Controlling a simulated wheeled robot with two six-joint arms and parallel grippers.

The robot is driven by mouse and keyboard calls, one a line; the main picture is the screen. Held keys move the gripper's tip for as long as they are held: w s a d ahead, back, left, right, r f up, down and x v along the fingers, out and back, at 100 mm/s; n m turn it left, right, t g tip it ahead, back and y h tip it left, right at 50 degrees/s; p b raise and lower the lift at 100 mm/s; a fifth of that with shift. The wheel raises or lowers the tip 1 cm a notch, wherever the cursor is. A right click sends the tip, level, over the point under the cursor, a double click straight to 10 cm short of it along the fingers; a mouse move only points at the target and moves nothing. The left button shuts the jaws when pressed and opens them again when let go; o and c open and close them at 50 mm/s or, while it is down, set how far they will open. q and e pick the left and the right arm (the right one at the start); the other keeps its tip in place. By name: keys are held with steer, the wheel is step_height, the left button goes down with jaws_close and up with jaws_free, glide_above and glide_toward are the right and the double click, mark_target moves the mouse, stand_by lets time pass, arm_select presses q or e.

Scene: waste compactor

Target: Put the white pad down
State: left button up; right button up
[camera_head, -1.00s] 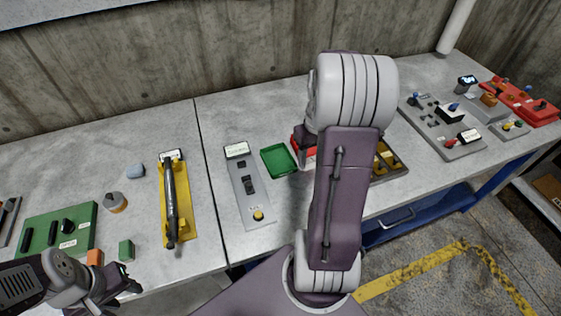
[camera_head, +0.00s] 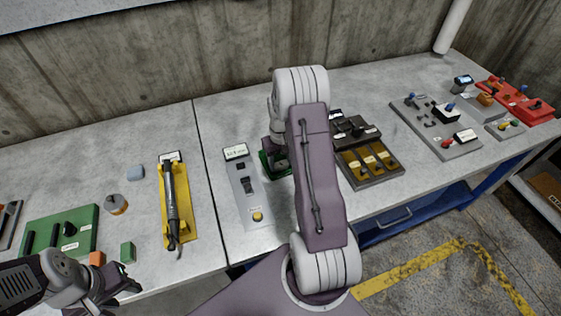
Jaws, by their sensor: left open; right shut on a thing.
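The white pad cannot be made out; my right arm and gripper hide whatever is held. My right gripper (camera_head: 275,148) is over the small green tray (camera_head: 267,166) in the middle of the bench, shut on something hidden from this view. Only the left edge and part of the front of the green tray show. I cannot tell whether the held thing touches the tray. My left gripper (camera_head: 118,287) is open and empty at the lower left, near the bench's front edge.
A grey switch panel (camera_head: 245,199) lies left of the green tray. A brown slotted panel (camera_head: 368,166) lies to its right. Farther left are a yellow holder (camera_head: 182,232) with a black tool and a green switch box (camera_head: 75,226). Grey and red control panels stand far right.

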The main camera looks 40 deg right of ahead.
mark_target(280, 164)
steer(key=shift+a, duration=0.1)
steer(key=shift+f, duration=0.2)
steer(key=o, duration=1.1)
steer(key=shift+r, duration=0.1)
step_height(280, 164, up, 12)
steer(key=s+a+f+n, duration=0.1)
steer(key=s+a, duration=0.3)
steer(key=a, duration=0.2)
steer(key=s+a+f, duration=0.1)
steer(key=s+a, duration=0.4)
steer(key=a, duration=0.2)
steer(key=s+a+f+n+t, duration=0.1)
steer(key=s+a, duration=0.3)
steer(key=a, duration=0.2)
steer(key=shift+s+a+n, duration=0.15)
steer(key=shift+s+n, duration=0.05)
steer(key=shift+n, duration=0.1)
steer(key=shift+s+a, duration=0.1)
